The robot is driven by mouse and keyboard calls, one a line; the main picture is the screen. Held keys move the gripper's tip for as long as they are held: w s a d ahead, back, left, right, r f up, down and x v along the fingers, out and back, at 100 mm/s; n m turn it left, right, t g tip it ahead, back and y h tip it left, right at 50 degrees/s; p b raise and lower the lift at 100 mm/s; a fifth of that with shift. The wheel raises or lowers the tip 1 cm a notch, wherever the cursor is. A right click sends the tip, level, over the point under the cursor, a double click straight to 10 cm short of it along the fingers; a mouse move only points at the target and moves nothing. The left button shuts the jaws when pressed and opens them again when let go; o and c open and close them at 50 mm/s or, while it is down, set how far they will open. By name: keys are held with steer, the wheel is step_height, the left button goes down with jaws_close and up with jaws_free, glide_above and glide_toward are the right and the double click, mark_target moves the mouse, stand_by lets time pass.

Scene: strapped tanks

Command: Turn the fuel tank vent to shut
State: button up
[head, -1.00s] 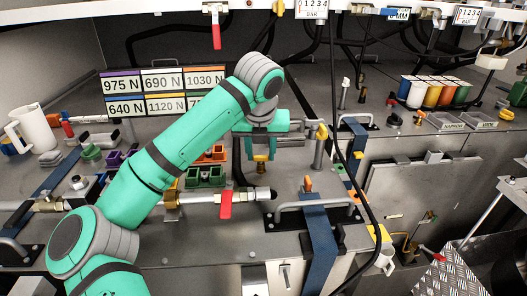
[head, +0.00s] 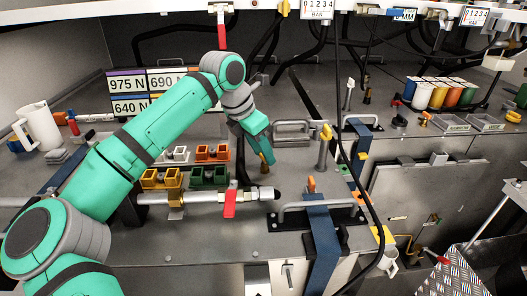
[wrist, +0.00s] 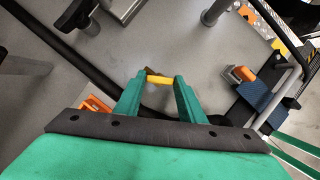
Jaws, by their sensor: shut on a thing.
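My gripper (head: 267,154) points down and to the right at the grey deck, behind the pipe with the red lever. Its fingers are shut on a small yellow handle (wrist: 159,80), which lies across between the fingertips in the wrist view. A brownish stem (head: 265,168) shows just under the fingertips in the head view. I cannot tell for certain that this handle is the fuel tank vent, and no label on it is readable. Other handles stand nearby: a yellow one on a grey post (head: 326,133) and an orange one (head: 311,185) by the blue strap (head: 322,245).
A pipe (head: 200,197) with a red lever (head: 230,203) crosses in front. Green (head: 208,175) and orange (head: 212,152) blocks sit left of my gripper. A grey bar handle (head: 291,127) is just right of it. A black hose (head: 346,160) hangs farther right.

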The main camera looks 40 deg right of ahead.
steer(key=m+g, duration=0.1)
steer(key=m, duration=0.2)
steer(key=m+g, duration=0.1)
steer(key=m, duration=0.2)
steer(key=shift+w+y, duration=0.1)
steer(key=shift+y, duration=0.2)
steer(key=shift+m, duration=0.3)
steer(key=o, duration=1)
steer(key=shift+g, duration=0.3)
steer(key=shift+o, duration=0.2)
steer(key=shift+w+r, duration=0.15)
steer(key=shift+w, duration=0.05)
steer(key=v, duration=1)
steer(key=shift+s+r, duration=0.15)
steer(key=shift+r, duration=0.1)
steer(key=shift+d, duration=0.1)
